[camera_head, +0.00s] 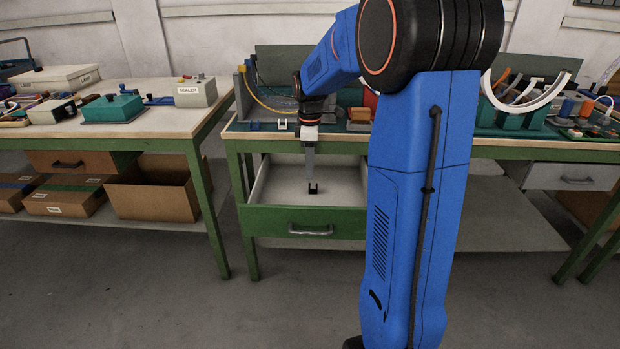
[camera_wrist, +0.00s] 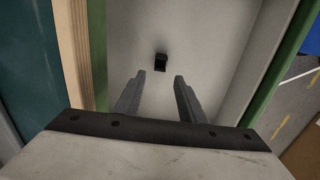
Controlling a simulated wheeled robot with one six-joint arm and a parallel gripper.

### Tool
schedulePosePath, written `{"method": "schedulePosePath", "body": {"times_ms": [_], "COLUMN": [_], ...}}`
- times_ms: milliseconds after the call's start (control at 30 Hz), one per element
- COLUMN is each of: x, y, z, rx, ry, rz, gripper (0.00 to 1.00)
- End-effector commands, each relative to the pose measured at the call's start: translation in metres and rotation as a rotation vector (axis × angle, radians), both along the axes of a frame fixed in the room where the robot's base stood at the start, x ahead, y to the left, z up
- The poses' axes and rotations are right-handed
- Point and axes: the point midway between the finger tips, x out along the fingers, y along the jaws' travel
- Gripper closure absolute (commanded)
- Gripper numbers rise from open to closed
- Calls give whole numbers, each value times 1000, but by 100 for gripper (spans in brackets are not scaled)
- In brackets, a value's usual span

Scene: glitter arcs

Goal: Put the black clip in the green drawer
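The green drawer (camera_head: 270,222) is pulled open under the middle bench, with a pale inside and a metal handle. The small black clip (camera_head: 313,188) is inside the drawer outline, over its pale floor. The clip also shows in the wrist view (camera_wrist: 161,62), just beyond my fingertips and in line with the gap between them. My gripper (camera_head: 311,179) points down into the drawer. In the wrist view my gripper (camera_wrist: 159,77) has its two fingers apart, with nothing between them. I cannot tell for sure whether the clip touches the drawer floor.
The middle bench top (camera_head: 245,130) overhangs the drawer's back and carries several tools. A left bench (camera_head: 150,125) holds boxes, with an open cardboard box (camera_head: 150,200) below. A grey drawer (camera_head: 570,178) is at the right. The drawer floor around the clip looks bare.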

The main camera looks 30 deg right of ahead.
Motion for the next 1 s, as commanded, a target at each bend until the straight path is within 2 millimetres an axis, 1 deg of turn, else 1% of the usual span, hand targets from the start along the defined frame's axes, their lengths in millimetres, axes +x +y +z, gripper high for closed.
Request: {"method": "schedulePosePath", "body": {"times_ms": [33,100,200,300,433,533,667,833,1000], "x": [1,1,1,0,-1,-9,-34,-79,-125], "y": [0,0,0,0,1,8,27,58,84], "z": [10,22,35,45,52,57,69,82,88], "rx": [-1,0,-1,0,-1,-3,-9,-10,2], "ry": [-3,-2,-2,0,-1,-11,-44,-103,-162], "rz": [0,0,0,0,-3,-24,-96,-230,-364], "gripper": [63,63,63,63,63,63,63,63,63]}}
